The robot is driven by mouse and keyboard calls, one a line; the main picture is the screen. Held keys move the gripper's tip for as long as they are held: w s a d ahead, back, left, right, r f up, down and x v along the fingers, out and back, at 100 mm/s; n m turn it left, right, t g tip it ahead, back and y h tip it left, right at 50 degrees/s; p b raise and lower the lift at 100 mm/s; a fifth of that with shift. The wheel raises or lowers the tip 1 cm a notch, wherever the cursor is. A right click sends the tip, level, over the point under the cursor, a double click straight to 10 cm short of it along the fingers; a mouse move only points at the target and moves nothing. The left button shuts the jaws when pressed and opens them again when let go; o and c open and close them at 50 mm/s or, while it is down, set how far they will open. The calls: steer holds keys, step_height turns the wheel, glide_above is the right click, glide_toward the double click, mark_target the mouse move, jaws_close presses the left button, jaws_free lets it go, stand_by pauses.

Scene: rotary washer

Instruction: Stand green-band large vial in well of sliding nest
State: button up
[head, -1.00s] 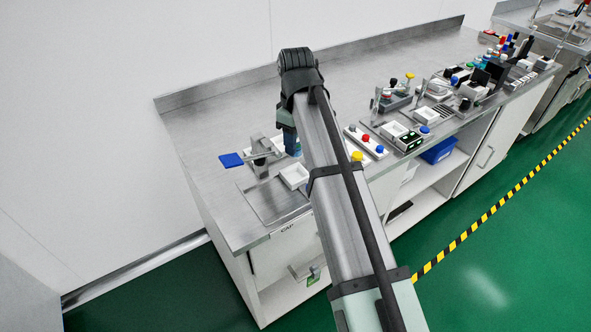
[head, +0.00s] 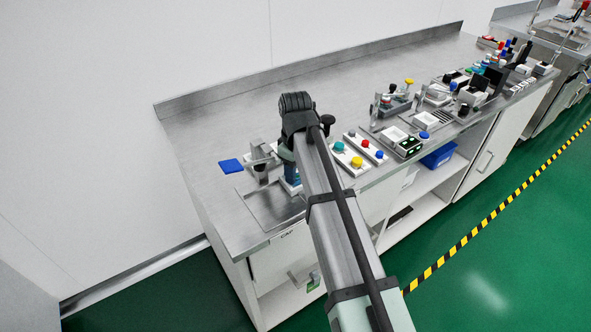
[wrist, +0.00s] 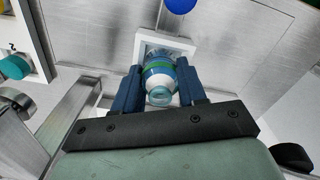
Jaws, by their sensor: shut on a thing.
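The green-band large vial (wrist: 160,78) shows in the wrist view as a white and blue body with a green band and a pale round end. My gripper (wrist: 157,88) has its two blue fingers shut on the vial's sides. The white square-walled nest (wrist: 146,42) is just beyond the vial, which overlaps its opening. I cannot tell whether the vial's far end is inside the well or above it. In the head view my gripper (head: 291,178) is low over the bench's left end, and my arm hides the vial and most of the nest.
A metal post with a blue paddle (head: 231,166) stands left of my gripper. A panel with green and yellow buttons (head: 347,155) is close on the right, with a red and blue one beyond. Bare bench (head: 205,130) lies behind.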

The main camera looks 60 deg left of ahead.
steer(key=shift+f, duration=0.15)
steer(key=o, duration=1.1)
steer(key=shift+c, duration=0.2)
step_height(320, 180, up, 12)
steer(key=shift+r, duration=0.2)
